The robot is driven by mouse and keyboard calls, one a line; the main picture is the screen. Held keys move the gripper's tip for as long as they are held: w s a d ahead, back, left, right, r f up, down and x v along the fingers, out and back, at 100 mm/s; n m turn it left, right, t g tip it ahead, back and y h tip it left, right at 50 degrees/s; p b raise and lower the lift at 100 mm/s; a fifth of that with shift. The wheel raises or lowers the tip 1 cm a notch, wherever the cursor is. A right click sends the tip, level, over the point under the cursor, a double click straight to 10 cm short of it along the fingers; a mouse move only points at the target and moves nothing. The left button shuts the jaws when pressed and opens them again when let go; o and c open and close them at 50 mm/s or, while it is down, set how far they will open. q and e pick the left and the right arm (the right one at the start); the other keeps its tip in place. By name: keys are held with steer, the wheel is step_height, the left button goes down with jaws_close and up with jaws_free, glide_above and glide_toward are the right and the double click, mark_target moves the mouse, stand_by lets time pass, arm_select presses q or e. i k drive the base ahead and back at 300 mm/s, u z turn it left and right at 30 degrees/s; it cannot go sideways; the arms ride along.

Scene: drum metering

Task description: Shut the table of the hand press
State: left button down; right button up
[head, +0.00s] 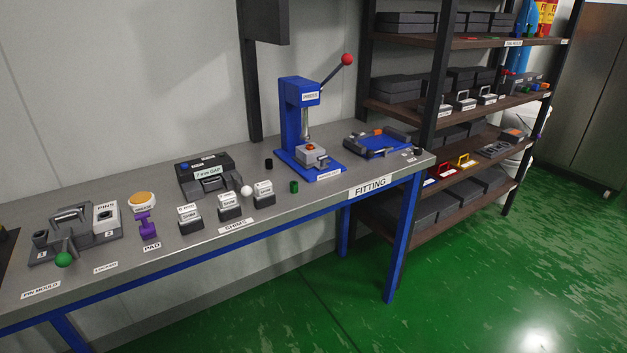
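The blue hand press (290,112) stands upright on the workbench, right of the middle. Its lever with a red knob (347,60) points up and to the right. At its foot, a grey block (309,155) with a small orange part on top sits on the blue base, below the silver ram (306,121). I cannot tell from here how far the press table is out. Neither of my grippers is in view.
The workbench (330,190) also holds shim blocks (230,206), a dark gap gauge (207,175), a blue tray fixture (378,143) and a pin mould (70,220). A dark rack (437,107) stands close on the right. The green floor (400,300) in front is clear.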

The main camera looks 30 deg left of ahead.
mark_target(316, 158)
steer(key=z, duration=0.45)
steer(key=i, duration=0.9)
steer(key=u, duration=0.5)
steer(key=i, duration=1.05)
steer(key=u, duration=1.35)
steer(key=i, duration=0.2)
